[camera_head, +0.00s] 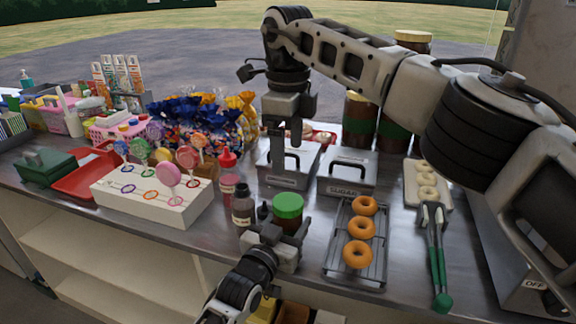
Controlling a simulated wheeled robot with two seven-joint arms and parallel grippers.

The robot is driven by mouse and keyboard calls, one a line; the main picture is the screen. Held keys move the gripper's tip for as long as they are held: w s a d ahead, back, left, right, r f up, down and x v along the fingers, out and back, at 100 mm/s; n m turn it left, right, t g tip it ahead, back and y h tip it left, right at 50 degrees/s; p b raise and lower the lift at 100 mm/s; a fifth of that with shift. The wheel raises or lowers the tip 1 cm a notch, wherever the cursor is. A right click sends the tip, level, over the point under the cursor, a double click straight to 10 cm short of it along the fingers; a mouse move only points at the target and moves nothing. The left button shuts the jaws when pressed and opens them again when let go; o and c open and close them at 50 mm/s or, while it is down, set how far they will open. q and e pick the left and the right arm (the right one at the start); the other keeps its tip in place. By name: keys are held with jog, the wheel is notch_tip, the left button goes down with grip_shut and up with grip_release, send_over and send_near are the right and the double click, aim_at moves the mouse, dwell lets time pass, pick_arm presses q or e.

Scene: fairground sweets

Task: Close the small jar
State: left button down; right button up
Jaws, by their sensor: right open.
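The small jar (287,226) is dark brown and stands upright near the front edge of the counter. A green lid (288,200) sits on its top; I cannot tell whether it is tight. My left gripper (284,222) reaches in from the front edge, its dark fingers on either side of the jar. I cannot tell whether they touch it. My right gripper (289,140) points down, open and empty, above and behind the jar, over a grey metal bin (288,177).
Dark sauce bottle (243,207) and red-capped bottle (228,180) stand close left of the jar. A rack (341,249) of orange doughnuts lies right, with green-handled tongs (436,250) beyond. A white lollipop stand (150,200) is left. Large brown jars (360,115) stand behind.

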jog(key=shift+r, duration=0.35)
pick_arm(q)
jog(key=shift+c, duration=2.3)
grip_release()
jog(key=v, duration=1.6)
pick_arm(e)
jog(key=shift+f, duration=0.1)
jog(key=shift+f, duration=0.1)
